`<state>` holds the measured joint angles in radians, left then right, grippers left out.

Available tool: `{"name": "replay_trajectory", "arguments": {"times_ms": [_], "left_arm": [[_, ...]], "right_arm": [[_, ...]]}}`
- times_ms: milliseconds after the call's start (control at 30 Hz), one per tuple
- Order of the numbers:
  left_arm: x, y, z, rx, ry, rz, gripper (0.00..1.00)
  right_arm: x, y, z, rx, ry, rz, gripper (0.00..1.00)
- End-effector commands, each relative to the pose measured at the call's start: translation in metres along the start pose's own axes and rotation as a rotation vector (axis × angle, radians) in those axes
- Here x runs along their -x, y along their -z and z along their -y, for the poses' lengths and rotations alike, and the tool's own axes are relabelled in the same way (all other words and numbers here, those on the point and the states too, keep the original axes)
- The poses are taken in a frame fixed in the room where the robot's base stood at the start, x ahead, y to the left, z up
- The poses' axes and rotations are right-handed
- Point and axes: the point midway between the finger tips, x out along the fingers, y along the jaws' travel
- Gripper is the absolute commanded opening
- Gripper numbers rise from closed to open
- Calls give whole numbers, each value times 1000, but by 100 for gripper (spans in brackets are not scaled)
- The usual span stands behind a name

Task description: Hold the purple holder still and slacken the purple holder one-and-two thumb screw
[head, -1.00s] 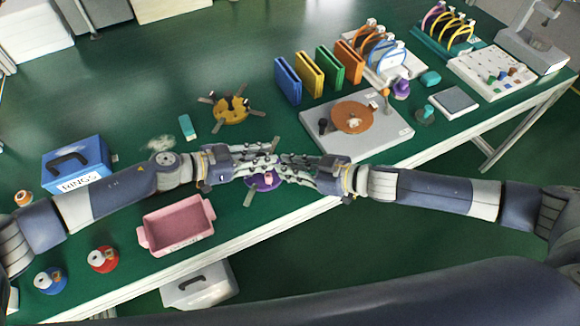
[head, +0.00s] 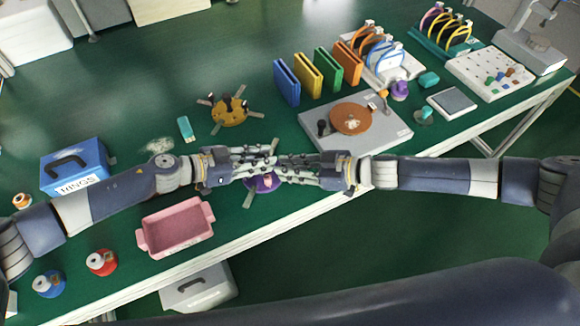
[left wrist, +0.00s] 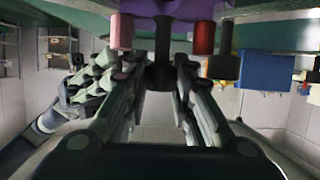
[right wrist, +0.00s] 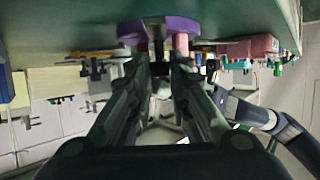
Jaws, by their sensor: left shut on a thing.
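The purple holder (head: 262,184) lies near the table's front edge, partly hidden under my grippers in the head view. It shows in the left wrist view (left wrist: 180,8) and the right wrist view (right wrist: 170,27), with a pink cylinder (right wrist: 181,43), a red cylinder (left wrist: 203,38) and a dark post (left wrist: 162,45). My left gripper (left wrist: 160,62) is shut on the holder, its fingers either side of the dark post. My right gripper (right wrist: 160,60) faces it from the right, its fingertips apart and close to the holder. Which part is the one-and-two thumb screw I cannot tell.
A pink tray (head: 143,240) stands left of the holder, with a blue RINGS box (head: 95,160) behind it. A yellow holder (head: 229,110) lies further back. A grey plate with a copper disc (head: 351,118) stands right. The table's front edge is close to the grippers.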

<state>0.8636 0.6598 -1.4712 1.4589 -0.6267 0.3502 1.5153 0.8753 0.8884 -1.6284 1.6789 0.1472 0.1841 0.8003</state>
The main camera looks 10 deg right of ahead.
Motion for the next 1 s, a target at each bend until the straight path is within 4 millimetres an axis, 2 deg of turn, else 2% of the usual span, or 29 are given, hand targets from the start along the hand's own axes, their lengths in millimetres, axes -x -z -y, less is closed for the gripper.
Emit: {"name": "replay_trajectory", "arguments": {"times_ms": [33, 67, 400, 533, 667, 1000], "left_arm": [[-1, 2, -1, 0, -3, -4, 0], [-1, 2, -1, 0, -3, -4, 0], [0, 2, 0, -1, 0, -2, 0], [0, 2, 0, -1, 1, -2, 0], [0, 1, 1, -1, 1, -2, 0], [0, 1, 1, -1, 1, -1, 0]], "right_arm": [[-1, 0, 2, -1, 3, -1, 31], [0, 0, 2, -1, 3, -1, 38], [1, 0, 0, 0, -1, 0, 38], [9, 0, -1, 1, -2, 1, 38], [28, 0, -2, 1, -3, 1, 38], [93, 0, -1, 0, -2, 1, 38]]}}
